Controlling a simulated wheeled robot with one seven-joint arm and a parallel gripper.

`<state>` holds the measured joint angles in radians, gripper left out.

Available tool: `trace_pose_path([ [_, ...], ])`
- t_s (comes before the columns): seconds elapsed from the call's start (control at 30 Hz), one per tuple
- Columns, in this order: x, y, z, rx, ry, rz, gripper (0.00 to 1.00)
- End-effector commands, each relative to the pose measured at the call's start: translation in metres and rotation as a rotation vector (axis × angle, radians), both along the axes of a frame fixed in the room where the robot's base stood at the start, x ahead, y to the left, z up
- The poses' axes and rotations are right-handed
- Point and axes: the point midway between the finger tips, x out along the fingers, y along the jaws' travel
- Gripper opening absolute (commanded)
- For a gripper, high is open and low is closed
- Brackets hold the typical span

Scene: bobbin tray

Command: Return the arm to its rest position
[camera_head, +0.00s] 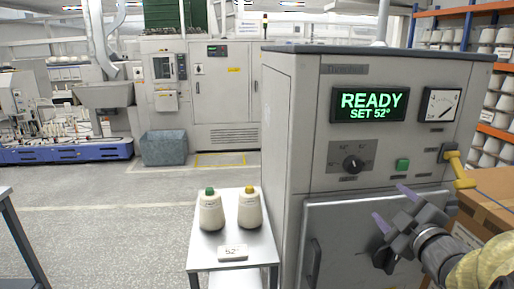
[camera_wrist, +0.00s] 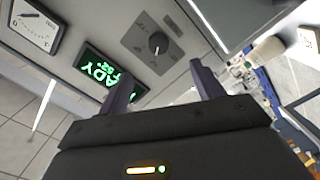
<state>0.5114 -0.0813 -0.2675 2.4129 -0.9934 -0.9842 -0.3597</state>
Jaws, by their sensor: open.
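My gripper (camera_head: 391,206) is open and empty in the lower right of the head view, in front of the grey machine's (camera_head: 285,130) lower door (camera_head: 345,225). In the wrist view my gripper (camera_wrist: 160,85) shows two dark fingers spread apart with nothing between them. Beyond the fingers are the machine's dial knob (camera_wrist: 158,43) and its green-lit display (camera_wrist: 105,70), tilted. In the head view the display (camera_head: 369,104) reads "READY SET 52°". I cannot tell the exact gap between fingers and panel.
A small table (camera_head: 205,262) left of the machine bears two bobbins, one green-topped (camera_head: 210,213) and one yellow-topped (camera_head: 249,210), and a "52°" card (camera_head: 233,252). A yellow-handled lever (camera_head: 459,170) and cardboard box (camera_head: 490,200) are close by my arm.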

Motion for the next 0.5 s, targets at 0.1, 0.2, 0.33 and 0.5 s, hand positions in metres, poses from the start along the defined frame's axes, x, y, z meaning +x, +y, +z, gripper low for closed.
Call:
trace_pose_path([
  [0.1, 0.013, 0.007, -0.007, 0.104, 0.088, -0.065, 0.67],
  [0.2, 0.021, 0.017, -0.024, 0.223, 0.198, -0.145, 0.67],
  [0.33, 0.022, 0.038, -0.051, 0.378, 0.362, -0.249, 0.67],
  [0.5, 0.002, 0.078, -0.088, 0.565, 0.611, -0.384, 0.67],
])
